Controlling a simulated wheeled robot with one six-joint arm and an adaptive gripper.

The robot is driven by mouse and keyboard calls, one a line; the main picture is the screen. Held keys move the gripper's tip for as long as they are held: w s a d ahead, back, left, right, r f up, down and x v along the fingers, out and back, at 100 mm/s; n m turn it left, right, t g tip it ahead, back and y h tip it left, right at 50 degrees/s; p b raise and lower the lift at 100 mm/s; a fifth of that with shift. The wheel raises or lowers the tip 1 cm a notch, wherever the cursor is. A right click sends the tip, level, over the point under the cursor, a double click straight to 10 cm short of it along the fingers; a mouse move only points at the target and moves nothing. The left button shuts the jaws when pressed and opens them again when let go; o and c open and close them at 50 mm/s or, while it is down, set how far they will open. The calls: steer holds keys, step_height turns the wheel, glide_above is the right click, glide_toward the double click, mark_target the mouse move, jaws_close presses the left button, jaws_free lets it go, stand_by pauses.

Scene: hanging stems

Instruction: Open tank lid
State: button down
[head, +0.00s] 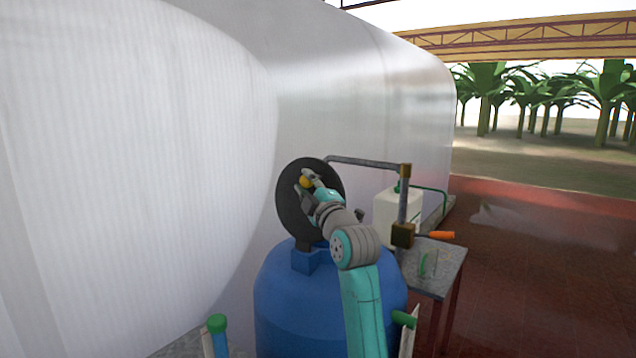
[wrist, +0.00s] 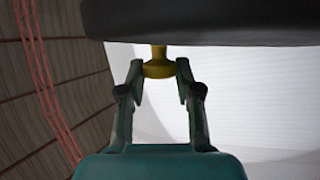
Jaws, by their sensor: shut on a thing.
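The tank (head: 290,300) is a blue rounded drum in the lower middle of the head view. Its black round lid (head: 292,215) stands tilted up, nearly upright, at the tank's top left. A yellow knob (head: 305,182) sits on the lid's face. My gripper (head: 308,180) is at this knob, and my arm reaches across the tank. In the wrist view my gripper (wrist: 159,70) has its two fingers on either side of the yellow knob (wrist: 158,67), closed on it. The dark lid (wrist: 200,22) fills the top of that view. The tank's opening is hidden in the head view.
A large whitish translucent wall (head: 130,170) stands close behind and left of the tank. To the right are a pipe with a valve and orange handle (head: 440,235), a white canister (head: 388,212) and a small grey table (head: 440,270). Red tiled floor (head: 530,260) is open farther right.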

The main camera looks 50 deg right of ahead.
steer(key=shift+s+a+f+n+t+y, duration=0.15)
steer(key=shift+a+n+t+y, duration=0.1)
steer(key=shift+a+n, duration=0.35)
steer(key=shift+w+a+f+n+t+y, duration=0.15)
steer(key=shift+a+n+t, duration=0.25)
steer(key=shift+a, duration=0.3)
steer(key=shift+s+a+f+n+t+y, duration=0.15)
steer(key=shift+a+n+y, duration=0.05)
steer(key=shift+a+n, duration=0.45)
steer(key=c, duration=0.8)
jaws_free()
steer(key=v, duration=1.2)
